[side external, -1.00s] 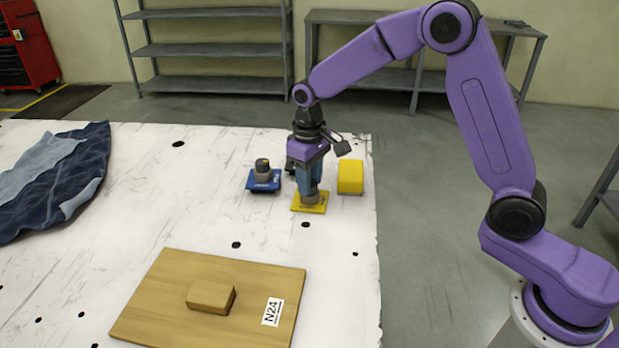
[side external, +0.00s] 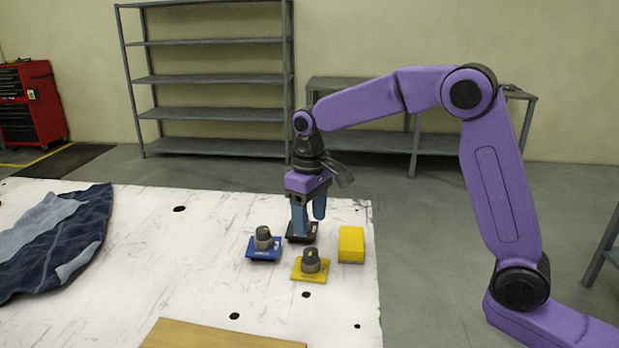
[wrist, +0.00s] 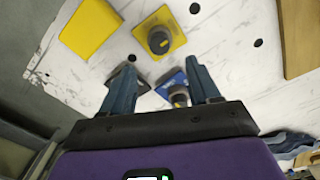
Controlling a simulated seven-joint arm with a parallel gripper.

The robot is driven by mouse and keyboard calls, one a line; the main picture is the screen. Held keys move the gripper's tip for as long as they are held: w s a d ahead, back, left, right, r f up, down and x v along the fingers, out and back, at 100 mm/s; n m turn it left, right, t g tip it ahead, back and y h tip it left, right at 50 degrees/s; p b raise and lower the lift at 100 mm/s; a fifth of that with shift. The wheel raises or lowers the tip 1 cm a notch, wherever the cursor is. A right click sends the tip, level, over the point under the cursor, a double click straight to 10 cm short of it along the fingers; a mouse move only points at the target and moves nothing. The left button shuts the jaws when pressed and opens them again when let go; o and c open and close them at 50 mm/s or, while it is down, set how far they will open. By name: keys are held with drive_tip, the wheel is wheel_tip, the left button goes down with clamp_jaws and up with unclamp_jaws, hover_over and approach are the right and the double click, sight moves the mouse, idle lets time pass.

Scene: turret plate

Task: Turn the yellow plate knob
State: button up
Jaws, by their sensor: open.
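The yellow plate (side external: 298,277) lies on the white table with a dark grey round knob (side external: 311,260) on top. The knob has a small yellow mark. In the wrist view the yellow plate (wrist: 178,27) and its knob (wrist: 159,40) are just beyond my fingertips. My gripper (side external: 309,224) is open and empty, behind the yellow plate and above a black plate (side external: 290,239), which it partly hides. The wrist view shows my gripper (wrist: 161,62) with its blue fingers spread wide. It is apart from the yellow plate's knob.
A blue plate (side external: 252,256) with a similar knob (side external: 264,238) stands left of the yellow plate. A yellow block (side external: 351,245) stands to the right, near the table edge. A wooden board (side external: 215,336) is in front, and blue cloth (side external: 55,240) lies at left.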

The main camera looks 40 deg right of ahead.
wheel_tip(320, 180, up, 9)
drive_tip(key=shift+r, duration=0.15)
idle(0.5)
drive_tip(key=s+d+f+n, duration=0.2)
drive_tip(key=s+f+n, duration=0.1)
drive_tip(key=s, duration=0.8)
drive_tip(key=s+d+f+n, duration=0.3)
drive_tip(key=s+f, duration=0.2)
drive_tip(key=s, duration=0.6)
drive_tip(key=s+d+f+n, duration=0.2)
drive_tip(key=s+f+n, duration=0.1)
drive_tip(key=s, duration=0.9)
drive_tip(key=shift+d+f+y, duration=0.3)
drive_tip(key=shift+f, duration=0.2)
